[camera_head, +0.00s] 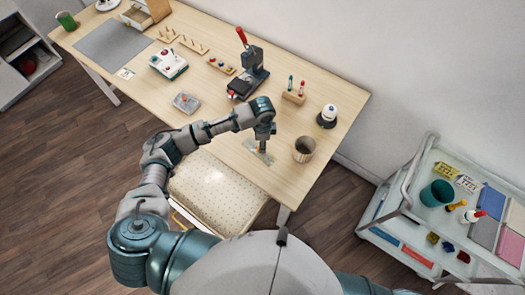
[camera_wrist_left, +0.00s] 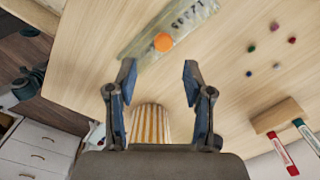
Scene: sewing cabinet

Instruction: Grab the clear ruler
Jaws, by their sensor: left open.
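The clear ruler (camera_head: 267,158) lies flat on the wooden table near its front edge, just below my left gripper. In the left wrist view the ruler (camera_wrist_left: 187,22) is a see-through strip with dark markings and a round orange knob (camera_wrist_left: 163,42) on top. My left gripper (camera_head: 264,137) points down at it. In the wrist view its two fingers (camera_wrist_left: 158,72) are apart with bare table between them, and the ruler lies beyond the fingertips. My left gripper is open and empty. My right gripper is not in view.
A striped cup (camera_head: 304,150) stands right of the ruler. A wooden block with red and teal pens (camera_head: 293,97) and a black press (camera_head: 249,75) stand farther back. Several small pins (camera_wrist_left: 275,42) lie on the table. A patterned stool (camera_head: 215,190) is in front.

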